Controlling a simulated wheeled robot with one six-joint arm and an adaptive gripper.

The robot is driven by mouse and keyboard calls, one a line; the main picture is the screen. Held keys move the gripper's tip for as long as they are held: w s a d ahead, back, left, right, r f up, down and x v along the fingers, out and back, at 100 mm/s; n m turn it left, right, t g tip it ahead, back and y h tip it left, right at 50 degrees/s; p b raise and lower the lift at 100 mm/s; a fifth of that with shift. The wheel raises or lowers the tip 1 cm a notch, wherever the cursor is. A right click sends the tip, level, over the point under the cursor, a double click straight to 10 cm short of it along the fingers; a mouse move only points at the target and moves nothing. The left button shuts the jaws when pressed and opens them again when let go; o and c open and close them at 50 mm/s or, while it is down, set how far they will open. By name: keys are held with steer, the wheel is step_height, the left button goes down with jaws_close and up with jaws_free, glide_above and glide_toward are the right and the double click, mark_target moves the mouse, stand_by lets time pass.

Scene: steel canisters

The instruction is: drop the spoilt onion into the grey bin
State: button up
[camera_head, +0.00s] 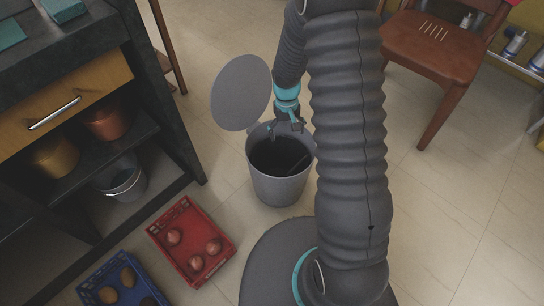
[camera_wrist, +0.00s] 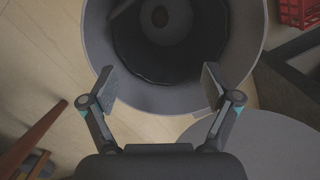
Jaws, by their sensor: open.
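The grey bin (camera_head: 278,190) stands on the floor, upright and open, with a dark inside. Its pale rim (camera_wrist: 245,50) shows in the wrist view. My gripper (camera_head: 285,128) is over the far part of the bin's mouth. In the wrist view my gripper (camera_wrist: 158,86) has its fingers wide apart with nothing between them.
A round grey lid (camera_head: 241,92) is beside the bin. A red crate (camera_head: 222,222) holds onions, and a blue crate (camera_head: 88,290) holds brown potato-like things. A dark shelf unit (camera_head: 190,165) stands left, a wooden chair (camera_head: 432,45) at the upper right.

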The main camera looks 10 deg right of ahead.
step_height(320, 180, up, 12)
steer(key=w, duration=0.1)
steer(key=shift+w, duration=0.2)
steer(key=shift+f, duration=0.1)
stand_by(0.5)
